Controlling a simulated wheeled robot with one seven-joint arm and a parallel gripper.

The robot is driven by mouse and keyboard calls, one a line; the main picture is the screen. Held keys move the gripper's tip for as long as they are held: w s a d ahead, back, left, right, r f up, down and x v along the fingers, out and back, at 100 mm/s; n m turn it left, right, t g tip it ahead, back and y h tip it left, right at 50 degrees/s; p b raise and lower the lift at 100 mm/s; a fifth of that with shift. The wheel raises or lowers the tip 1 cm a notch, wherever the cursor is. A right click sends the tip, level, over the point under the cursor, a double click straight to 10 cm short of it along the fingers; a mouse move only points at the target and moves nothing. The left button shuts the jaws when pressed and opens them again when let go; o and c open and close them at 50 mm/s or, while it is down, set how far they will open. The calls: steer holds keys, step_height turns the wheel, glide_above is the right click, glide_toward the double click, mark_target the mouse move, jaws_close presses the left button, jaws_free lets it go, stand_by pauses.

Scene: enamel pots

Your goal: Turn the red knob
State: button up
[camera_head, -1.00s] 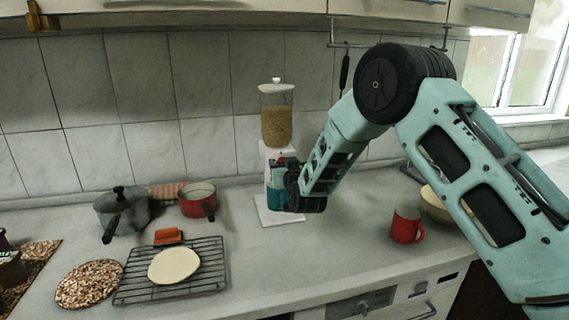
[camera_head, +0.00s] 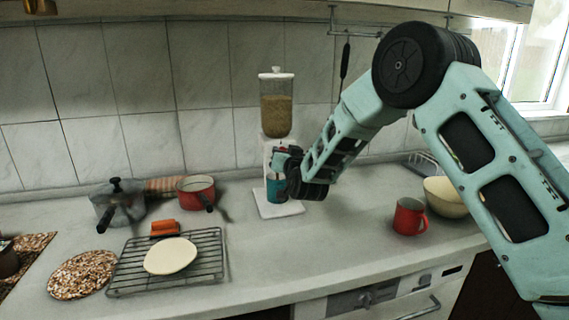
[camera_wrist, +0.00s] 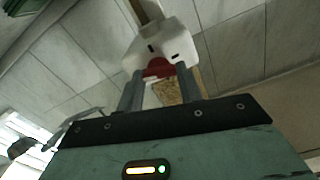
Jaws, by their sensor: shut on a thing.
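The dispenser (camera_head: 277,112) stands on the counter against the tiled wall, with a clear grain-filled container above a white body and base. My gripper (camera_wrist: 160,78) is at the front of its white body, with the two fingers closed around the red knob (camera_wrist: 157,67) in the wrist view. In the head view my gripper (camera_head: 276,158) covers most of the knob. A dark teal cup-like shape (camera_head: 276,190) is below the gripper on the dispenser's base, partly hidden by my wrist.
A red mug (camera_head: 408,217) and a cream bowl (camera_head: 446,197) stand to the right. The counter in front of the dispenser is clear.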

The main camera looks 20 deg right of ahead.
steer(key=shift+d+f+m+b, duration=0.1)
steer(key=shift+f+m+b, duration=0.1)
steer(key=shift+m+b, duration=4)
steer(key=shift+d+f+m+b, duration=0.15)
steer(key=shift+m+b, duration=2.95)
steer(key=shift+b, duration=2.15)
steer(key=shift+a+r, duration=0.1)
steer(key=o, duration=1)
steer(key=s+b, duration=0.1)
steer(key=s, duration=1.6)
steer(key=shift+s, duration=0.25)
